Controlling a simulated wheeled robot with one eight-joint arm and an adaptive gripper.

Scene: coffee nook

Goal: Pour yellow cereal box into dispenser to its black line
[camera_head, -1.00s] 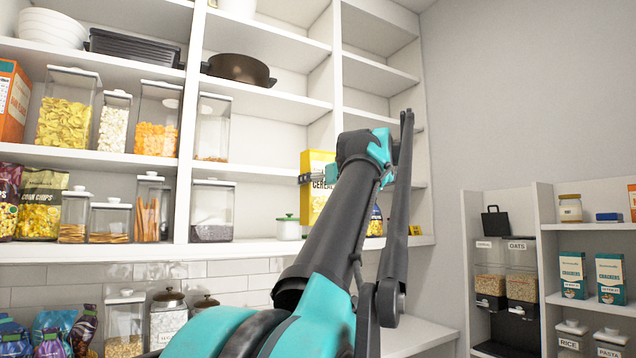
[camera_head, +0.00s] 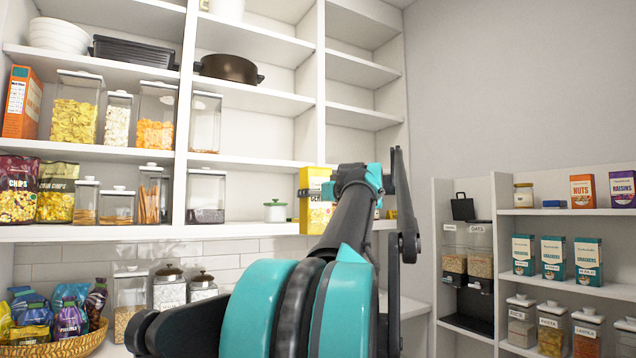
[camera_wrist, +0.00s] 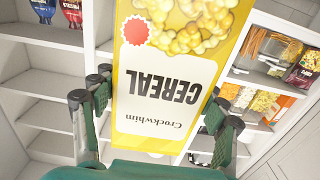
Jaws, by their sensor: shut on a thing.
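The yellow cereal box (camera_head: 315,215) is in my gripper (camera_head: 330,192), in front of the middle shelves in the head view. My arm hides part of it. In the wrist view the box (camera_wrist: 165,85) fills the middle, its lettering upside down in the picture, with the fingers of my gripper (camera_wrist: 155,105) shut on its two sides. The dispenser (camera_head: 454,247) stands at the right in the head view, apart from the box. It is a clear bin labelled cereal, with light brown contents in its lower part. Its black line is too small to make out.
A matching oats bin (camera_head: 481,250) stands right beside the dispenser. Cracker boxes (camera_head: 553,258) and labelled canisters fill the right shelving. A white pot with a green lid (camera_head: 276,211) is left of the box. The wall between the shelf units is bare.

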